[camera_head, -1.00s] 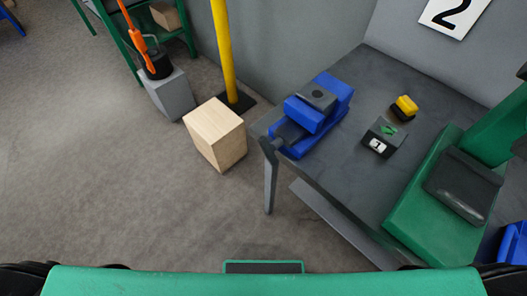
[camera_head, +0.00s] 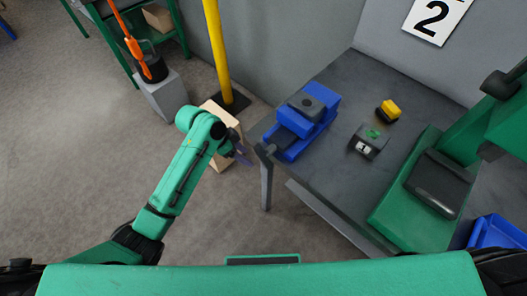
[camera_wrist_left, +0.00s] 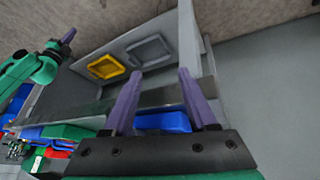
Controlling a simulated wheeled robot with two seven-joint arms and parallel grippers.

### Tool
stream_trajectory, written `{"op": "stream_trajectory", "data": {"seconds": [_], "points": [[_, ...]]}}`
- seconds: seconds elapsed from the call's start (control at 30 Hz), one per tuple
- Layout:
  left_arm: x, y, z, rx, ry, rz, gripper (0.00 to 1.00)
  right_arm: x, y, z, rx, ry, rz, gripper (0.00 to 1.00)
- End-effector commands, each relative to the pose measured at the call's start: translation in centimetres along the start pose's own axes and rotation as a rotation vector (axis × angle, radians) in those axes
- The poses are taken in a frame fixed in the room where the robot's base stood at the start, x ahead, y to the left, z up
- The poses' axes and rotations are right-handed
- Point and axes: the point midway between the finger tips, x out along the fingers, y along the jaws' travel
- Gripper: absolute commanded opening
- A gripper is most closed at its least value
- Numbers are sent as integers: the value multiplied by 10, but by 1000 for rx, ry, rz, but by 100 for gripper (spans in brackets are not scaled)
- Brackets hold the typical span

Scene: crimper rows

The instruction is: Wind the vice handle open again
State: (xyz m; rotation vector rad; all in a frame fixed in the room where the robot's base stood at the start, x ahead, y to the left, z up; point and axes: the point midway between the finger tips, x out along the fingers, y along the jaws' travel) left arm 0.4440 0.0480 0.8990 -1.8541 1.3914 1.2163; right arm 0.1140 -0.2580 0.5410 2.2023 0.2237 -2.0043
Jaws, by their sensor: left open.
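The blue vice (camera_head: 304,118) stands on the left end of the grey bench in the head view, with a dark block on top. Its dark handle end (camera_head: 268,148) shows at the near left corner, small and unclear. My left gripper (camera_head: 243,152) is just left of that end, apart from it, its purple fingers partly hidden by the wrist. In the left wrist view the left gripper (camera_wrist_left: 160,71) has its fingers spread and nothing held between them. A green arm with a purple-fingered gripper (camera_wrist_left: 67,36), seemingly my right, shows at the upper left there; its jaw opening is unclear.
The bench (camera_head: 330,165) also holds a small grey box (camera_head: 369,142), a yellow-topped item (camera_head: 388,110) and a green machine (camera_head: 425,200). A wooden block (camera_head: 222,120) sits behind my left arm, near a yellow post (camera_head: 217,50).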

Motion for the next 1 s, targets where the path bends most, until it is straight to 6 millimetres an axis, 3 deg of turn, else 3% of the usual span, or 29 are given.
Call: {"op": "stream_trajectory", "data": {"seconds": [0.03,0.1,0.37,0.63,0.77,1.0], "points": [[-25,10,-20,95,1,17,57,-7,1,0,0,-1,1,0],[-52,25,-42,251,-13,55,57,-11,1,0,0,-1,2,0],[-85,28,-78,656,-72,203,57,-10,2,1,0,-3,3,0],[-143,23,-98,1041,-144,379,57,-11,3,0,0,-2,3,0],[-142,26,-97,1071,-146,402,57,-14,3,0,1,-2,3,0],[-95,40,-82,1067,-143,403,57,-30,3,-1,1,-2,3,0]]}}
